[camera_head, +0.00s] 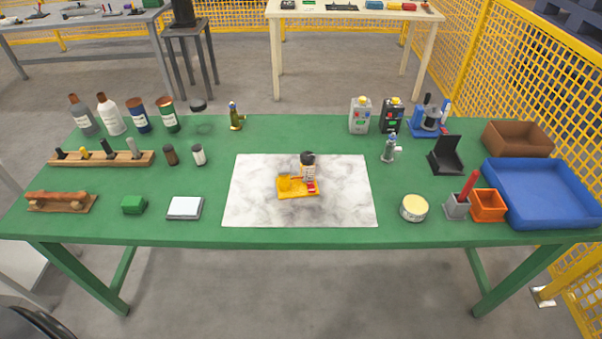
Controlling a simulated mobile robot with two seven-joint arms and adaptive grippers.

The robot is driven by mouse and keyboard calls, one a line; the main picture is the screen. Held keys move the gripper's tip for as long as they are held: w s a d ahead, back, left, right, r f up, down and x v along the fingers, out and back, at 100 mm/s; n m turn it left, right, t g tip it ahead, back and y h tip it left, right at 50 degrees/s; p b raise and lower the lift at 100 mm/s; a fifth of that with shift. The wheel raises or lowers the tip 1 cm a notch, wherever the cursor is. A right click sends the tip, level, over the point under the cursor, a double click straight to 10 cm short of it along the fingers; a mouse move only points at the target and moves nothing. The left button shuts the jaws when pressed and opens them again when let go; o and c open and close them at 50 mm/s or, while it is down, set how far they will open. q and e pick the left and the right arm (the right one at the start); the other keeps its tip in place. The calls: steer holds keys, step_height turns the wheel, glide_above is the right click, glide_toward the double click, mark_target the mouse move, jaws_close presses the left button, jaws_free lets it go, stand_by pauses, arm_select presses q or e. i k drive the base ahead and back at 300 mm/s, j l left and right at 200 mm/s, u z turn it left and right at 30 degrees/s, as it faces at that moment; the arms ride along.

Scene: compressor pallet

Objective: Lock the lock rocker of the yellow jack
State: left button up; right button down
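The yellow jack (290,191) stands on the white marbled mat (345,205) at the middle of the green table. A small red part (311,186), which looks like the lock rocker, is at the jack's right front. It is too small to tell which way it is tipped. Neither of my grippers is in view.
The mat around the jack is clear. To the left are a green block (134,205), a white-topped pad (185,207) and a wooden holder (101,159). To the right are a round tin (414,208), an orange box (488,206) and a blue tray (545,217). Bottles and cans line the back.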

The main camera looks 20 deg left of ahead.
mark_target(310, 183)
steer(key=i+l, duration=0.1)
steer(key=l, duration=0.4)
steer(key=i+l+u, duration=0.1)
steer(key=l, duration=0.35)
steer(key=i+l, duration=0.1)
steer(key=l, duration=0.4)
steer(key=i+l+u, duration=0.1)
steer(key=l, duration=0.4)
